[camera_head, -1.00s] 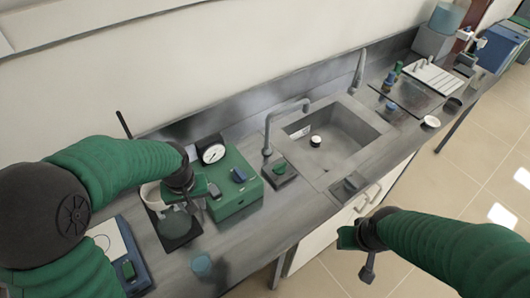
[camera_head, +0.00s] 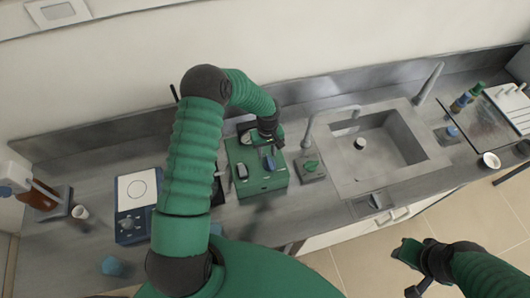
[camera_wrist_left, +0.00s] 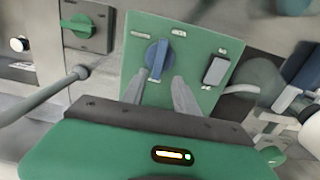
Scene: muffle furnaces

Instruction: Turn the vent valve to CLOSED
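A green box (camera_head: 258,184) stands on the bench left of the sink. It carries a blue knob (camera_head: 269,163) with a raised bar and a grey switch (camera_head: 242,171). In the left wrist view the blue knob (camera_wrist_left: 157,58) has small labels around it, too small to read. A green-handled valve (camera_head: 310,166) sits on a grey plate right of the box and also shows in the left wrist view (camera_wrist_left: 80,27). My left gripper (camera_head: 271,141) is over the box; its fingers (camera_wrist_left: 163,82) are apart, near the blue knob's bar; contact is unclear. My right gripper (camera_head: 410,262) hangs off the bench front.
The sink (camera_head: 375,150) and its tap (camera_head: 318,122) are right of the valve plate. A blue-and-white device (camera_head: 136,205) and a blue beaker (camera_head: 113,266) are at the left. Bottles (camera_head: 465,98) stand far right.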

